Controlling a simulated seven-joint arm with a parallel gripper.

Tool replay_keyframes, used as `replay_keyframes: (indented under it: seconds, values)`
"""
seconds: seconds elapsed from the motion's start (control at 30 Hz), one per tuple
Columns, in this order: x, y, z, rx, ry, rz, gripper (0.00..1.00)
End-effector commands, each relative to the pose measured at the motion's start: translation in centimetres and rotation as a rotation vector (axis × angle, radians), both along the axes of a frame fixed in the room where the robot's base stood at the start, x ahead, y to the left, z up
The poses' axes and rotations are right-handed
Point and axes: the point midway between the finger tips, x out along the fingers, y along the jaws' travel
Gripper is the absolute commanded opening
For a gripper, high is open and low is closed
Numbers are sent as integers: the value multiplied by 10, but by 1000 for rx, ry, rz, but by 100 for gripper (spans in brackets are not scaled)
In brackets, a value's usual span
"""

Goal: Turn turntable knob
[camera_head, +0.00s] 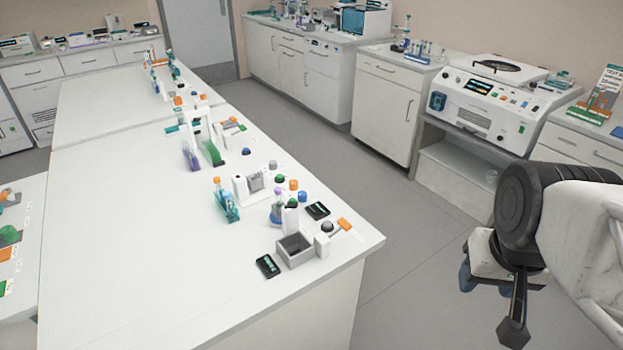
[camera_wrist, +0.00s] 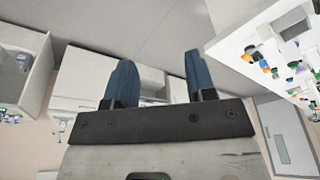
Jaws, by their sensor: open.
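My gripper (camera_wrist: 158,80) shows two blue fingers, spread apart with nothing between them, in the wrist view. In the head view my gripper (camera_head: 466,277) hangs over the floor at the right, off the table's edge, and is partly hidden by my arm. I cannot tell for certain which part is the turntable knob. A dark round knob (camera_head: 327,227) stands on a small white block near the front right corner of the white table. A white machine (camera_head: 490,100) on the right-hand counter has a dark-rimmed round top and small coloured buttons. My gripper is apart from both.
The long white table (camera_head: 130,250) holds a grey open box (camera_head: 295,248), black displays (camera_head: 266,265), a teal rack (camera_head: 228,205) and several coloured knobs. Its left part is bare. Grey floor (camera_head: 400,230) lies open between table and counters. A poster board (camera_head: 602,95) stands far right.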

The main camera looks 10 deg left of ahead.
Motion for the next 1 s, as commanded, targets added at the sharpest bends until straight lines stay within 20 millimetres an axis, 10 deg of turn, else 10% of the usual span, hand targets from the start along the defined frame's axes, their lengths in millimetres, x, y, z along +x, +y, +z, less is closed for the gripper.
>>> replay_keyframes:
  seconds: [0.67,1.0]
  values:
    - [4,1,1,-1,2,9,56]
    - [49,18,11,-13,27,112,56]
